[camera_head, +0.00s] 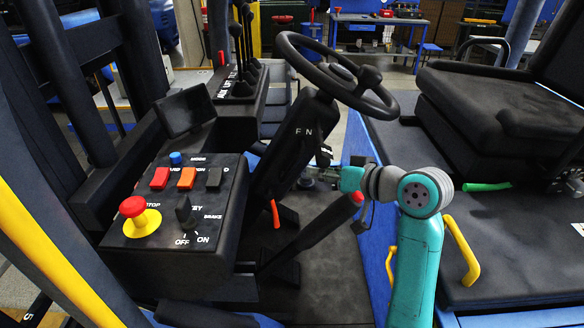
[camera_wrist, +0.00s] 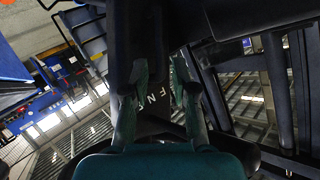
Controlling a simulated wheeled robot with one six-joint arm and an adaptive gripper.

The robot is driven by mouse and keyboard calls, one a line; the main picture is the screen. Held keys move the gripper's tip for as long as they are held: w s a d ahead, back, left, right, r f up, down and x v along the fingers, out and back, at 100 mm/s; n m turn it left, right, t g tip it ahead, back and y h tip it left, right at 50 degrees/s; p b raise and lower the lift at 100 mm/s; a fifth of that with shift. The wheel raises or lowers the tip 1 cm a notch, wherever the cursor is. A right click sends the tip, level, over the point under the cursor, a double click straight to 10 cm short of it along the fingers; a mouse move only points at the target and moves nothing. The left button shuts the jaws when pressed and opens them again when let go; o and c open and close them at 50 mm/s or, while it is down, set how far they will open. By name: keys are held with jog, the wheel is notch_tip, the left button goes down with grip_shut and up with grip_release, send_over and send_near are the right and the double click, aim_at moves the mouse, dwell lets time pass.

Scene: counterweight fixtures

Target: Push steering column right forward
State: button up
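The black steering column (camera_head: 297,137), marked F and N, rises from the floor of the cab to the black steering wheel (camera_head: 372,107) in the head view. My gripper (camera_head: 318,170) is at the column's right side, partly hidden by my teal arm. In the wrist view my gripper (camera_wrist: 159,76) has its two teal fingers apart, with a gap between the tips. The column (camera_wrist: 155,98) with its F N letters shows through that gap, beyond or between the fingers. Whether a finger touches the column I cannot tell.
A control panel (camera_head: 150,258) with a red stop button (camera_head: 134,207) stands left of the column. A red-tipped black lever (camera_head: 325,232) stands close below my gripper. The black seat (camera_head: 480,115) is at the right. Several black levers (camera_head: 240,55) stand behind the panel.

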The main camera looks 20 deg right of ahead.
aim_at(294, 168)
jog(key=x, duration=0.9)
jog(key=shift+w+a, duration=0.15)
jog(key=shift+w, duration=0.15)
jog(key=shift+c, duration=0.3)
grip_shut()
